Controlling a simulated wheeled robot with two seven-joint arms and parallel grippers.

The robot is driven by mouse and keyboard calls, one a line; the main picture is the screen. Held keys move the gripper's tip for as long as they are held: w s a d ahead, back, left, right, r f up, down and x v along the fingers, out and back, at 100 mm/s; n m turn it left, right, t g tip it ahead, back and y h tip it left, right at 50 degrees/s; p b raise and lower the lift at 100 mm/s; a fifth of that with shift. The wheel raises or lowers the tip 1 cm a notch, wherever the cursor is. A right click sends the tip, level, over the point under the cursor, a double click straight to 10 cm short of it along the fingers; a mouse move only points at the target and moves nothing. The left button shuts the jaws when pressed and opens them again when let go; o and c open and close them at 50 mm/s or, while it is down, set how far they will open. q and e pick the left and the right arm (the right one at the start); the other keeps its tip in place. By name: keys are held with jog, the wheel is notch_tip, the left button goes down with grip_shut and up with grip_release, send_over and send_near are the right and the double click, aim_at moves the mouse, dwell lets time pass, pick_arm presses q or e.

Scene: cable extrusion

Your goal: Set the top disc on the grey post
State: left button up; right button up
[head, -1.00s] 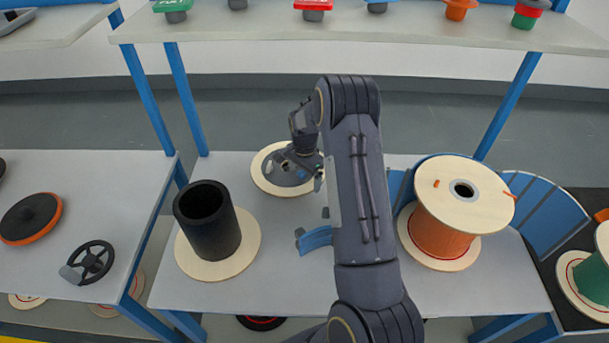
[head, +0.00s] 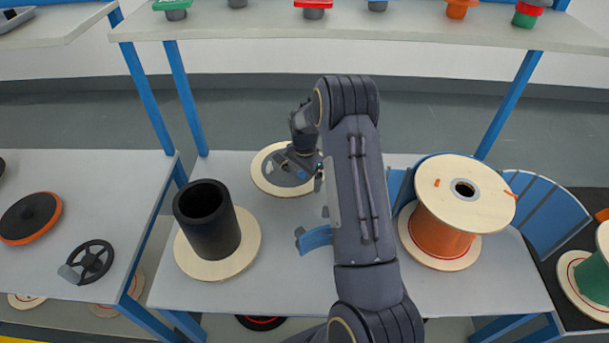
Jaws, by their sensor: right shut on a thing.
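A pale wooden disc with a grey centre (head: 262,176), the top disc, is at the back middle of the table. My right gripper (head: 302,173) is over its grey centre and is shut on it; the fingertips are partly hidden by my wrist and arm. I cannot tell whether the disc touches the table. The post (head: 207,228) is a hollow, very dark grey cylinder. It stands upright on a pale wooden base disc (head: 247,243) at the front left of the table, with its top open. My left gripper is not in view.
An orange spool (head: 440,235) with a wooden top stands at the right of the table (head: 285,275). Blue curved pieces (head: 545,210) are beside it. A small blue piece (head: 316,238) is beside my forearm. A shelf (head: 420,28) spans the back. A side table holds a black handwheel (head: 91,262).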

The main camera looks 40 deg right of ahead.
jog(key=shift+r, duration=0.15)
jog(key=shift+r+p, duration=0.5)
jog(key=shift+r, duration=0.2)
jog(key=shift+f+b, duration=0.7)
jog(key=shift+f, duration=0.2)
dwell(0.7)
jog(key=shift+r, duration=0.2)
jog(key=shift+r+p, duration=0.6)
jog(key=shift+r, duration=0.05)
dwell(0.5)
jog(key=shift+f+b, duration=0.65)
jog(key=shift+f, duration=0.15)
jog(key=o, duration=1.2)
